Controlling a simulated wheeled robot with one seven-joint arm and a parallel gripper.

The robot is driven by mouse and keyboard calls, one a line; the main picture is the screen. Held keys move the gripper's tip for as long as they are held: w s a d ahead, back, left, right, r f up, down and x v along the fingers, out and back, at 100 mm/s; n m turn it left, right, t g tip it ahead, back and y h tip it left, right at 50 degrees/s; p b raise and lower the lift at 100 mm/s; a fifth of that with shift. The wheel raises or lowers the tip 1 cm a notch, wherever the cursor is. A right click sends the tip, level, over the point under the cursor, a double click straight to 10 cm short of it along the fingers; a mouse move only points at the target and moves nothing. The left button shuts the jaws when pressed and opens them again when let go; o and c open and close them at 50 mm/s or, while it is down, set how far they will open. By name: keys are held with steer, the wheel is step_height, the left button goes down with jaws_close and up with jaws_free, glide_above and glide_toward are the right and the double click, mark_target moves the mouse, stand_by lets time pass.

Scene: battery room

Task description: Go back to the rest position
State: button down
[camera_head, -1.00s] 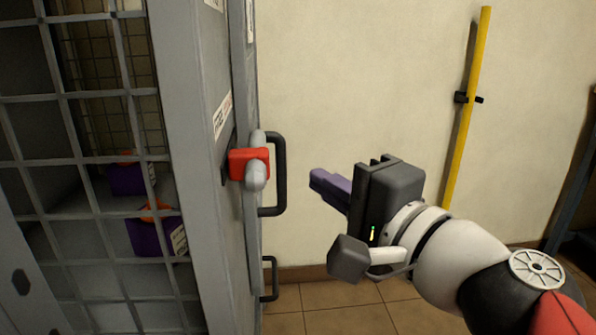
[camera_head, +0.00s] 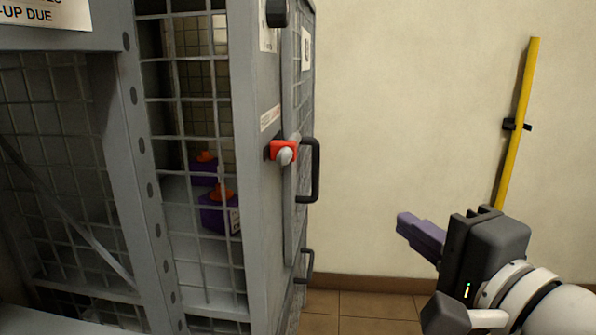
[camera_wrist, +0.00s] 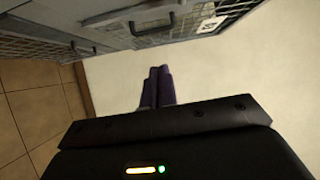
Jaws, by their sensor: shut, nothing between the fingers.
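My gripper (camera_head: 421,235) is in the lower right of the head view, with its purple fingers pointing left toward the cage. The fingers are together and hold nothing. In the wrist view my gripper (camera_wrist: 158,86) shows its two purple fingers side by side against the pale wall. It is well apart from the grey mesh cage (camera_head: 265,220), with a gap of open air between them. The red latch with a grey knob (camera_head: 284,150) and the black door handle (camera_head: 314,170) are on the cage front, left of my gripper.
Inside the cage, purple batteries with orange tops (camera_head: 218,216) stand on a grey shelf. A yellow pole (camera_head: 518,125) hangs on the beige wall (camera_head: 415,90) at the right. Tiled floor (camera_head: 370,308) is clear between the cage and my gripper.

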step_height(320, 180, down, 13)
steer(key=s+d+n+g+h+p, duration=0.2)
steer(key=n+g+h+p, duration=0.4)
steer(key=n+g+p, duration=0.5)
steer(key=shift+s+n, duration=0.2)
steer(key=shift+n, duration=1)
steer(key=shift+r, duration=0.1)
